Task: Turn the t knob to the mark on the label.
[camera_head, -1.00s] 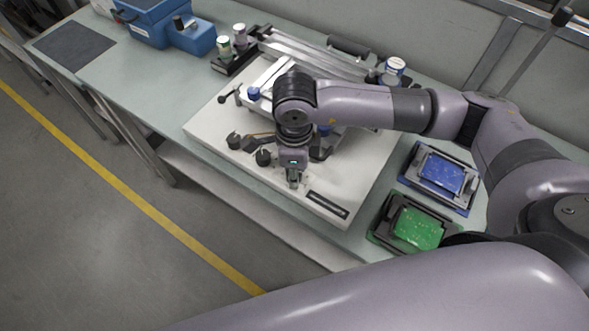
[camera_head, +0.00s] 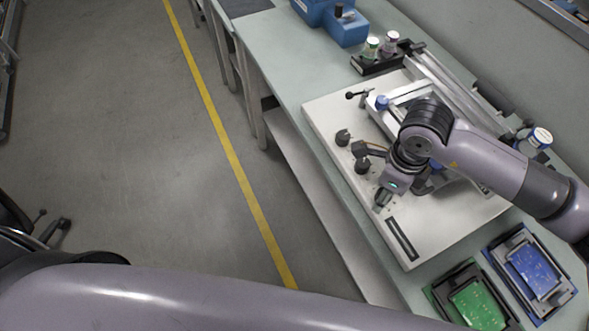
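A white fixture board (camera_head: 322,110) lies on the bench and carries several black knobs and handles. A dark T-shaped handle (camera_head: 357,95) stands near its far-left edge. Two round black knobs, one (camera_head: 342,138) and another (camera_head: 362,167), sit along its left side. I cannot tell which is the t knob. A dark strip, perhaps a label (camera_head: 402,239), lies near the front edge; no mark is readable. My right gripper (camera_head: 381,203) points down over the board between the knobs and the strip. Its fingers are too small to read. My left gripper cannot be made out.
A green circuit board (camera_head: 474,306) and a blue one (camera_head: 535,270) sit in black holders at the bench's near right. Small jars (camera_head: 371,46) and a blue box (camera_head: 346,27) stand at the back. Floor at left is open.

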